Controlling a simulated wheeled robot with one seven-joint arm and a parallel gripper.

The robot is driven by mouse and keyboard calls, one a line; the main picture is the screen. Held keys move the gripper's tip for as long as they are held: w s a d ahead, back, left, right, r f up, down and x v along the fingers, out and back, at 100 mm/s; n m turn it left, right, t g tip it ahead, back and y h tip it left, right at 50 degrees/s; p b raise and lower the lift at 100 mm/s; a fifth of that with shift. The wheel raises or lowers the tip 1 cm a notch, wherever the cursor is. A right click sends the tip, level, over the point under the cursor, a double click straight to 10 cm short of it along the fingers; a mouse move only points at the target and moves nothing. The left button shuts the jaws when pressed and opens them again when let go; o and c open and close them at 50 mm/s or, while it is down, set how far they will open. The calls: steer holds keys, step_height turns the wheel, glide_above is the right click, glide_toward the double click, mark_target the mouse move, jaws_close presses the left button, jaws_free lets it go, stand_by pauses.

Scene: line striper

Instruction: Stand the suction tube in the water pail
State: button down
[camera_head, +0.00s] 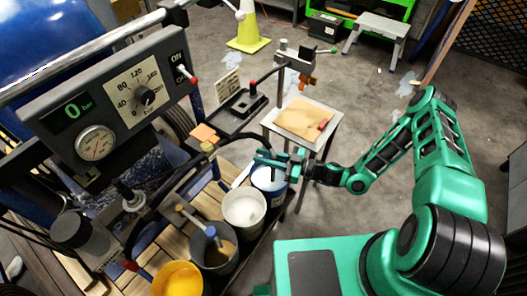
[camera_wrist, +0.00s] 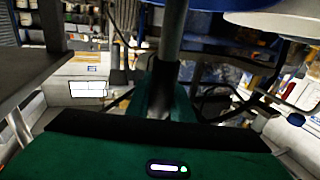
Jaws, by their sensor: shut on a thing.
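My gripper (camera_head: 277,160) is at the right of the row of pails, over the rim of a blue-and-white pail (camera_head: 268,180). In the wrist view a grey upright tube (camera_wrist: 172,35), likely the suction tube, stands between the fingers, and my gripper (camera_wrist: 168,100) is shut on it. The tube's ends are out of that view, and I cannot make the tube out clearly in the head view. A light grey pail (camera_head: 244,222) with whitish contents stands to the left of the blue one. I cannot tell for certain which pail holds water.
The machine's gauge panel (camera_head: 110,105) rises at left. A small table (camera_head: 333,122) stands behind my gripper. Open floor lies at right.

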steer(key=shift+f, duration=2.15)
steer(key=c, duration=1.5)
jaws_free()
steer(key=shift+d, duration=0.1)
steer(key=v, duration=1)
steer(key=shift+d, duration=0.3)
